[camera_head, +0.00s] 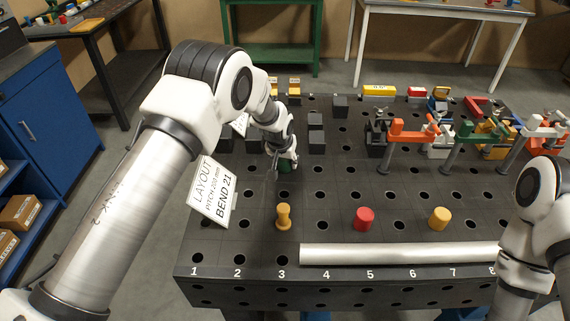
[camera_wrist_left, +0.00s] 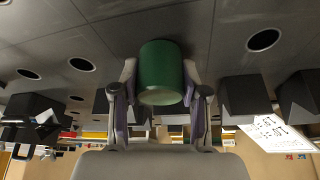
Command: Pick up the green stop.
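The green stop (camera_wrist_left: 161,72) is a short green cylinder. In the left wrist view it sits between the two fingertips of my left gripper (camera_wrist_left: 160,85), which press against its sides. In the head view only a little of the green stop (camera_head: 287,167) shows under my left gripper (camera_head: 284,168), at the dark, holed table top. I cannot tell whether it is clear of the surface. My right arm shows at the right edge of the head view, but its gripper is out of the picture.
A yellow peg (camera_head: 283,217), a red stop (camera_head: 364,219) and an orange stop (camera_head: 439,218) stand nearer the front. A silver tube (camera_head: 400,254) lies along the front edge. A layout sign (camera_head: 212,192) stands left. Dark blocks (camera_head: 316,141) and clamps (camera_head: 412,132) are behind and right.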

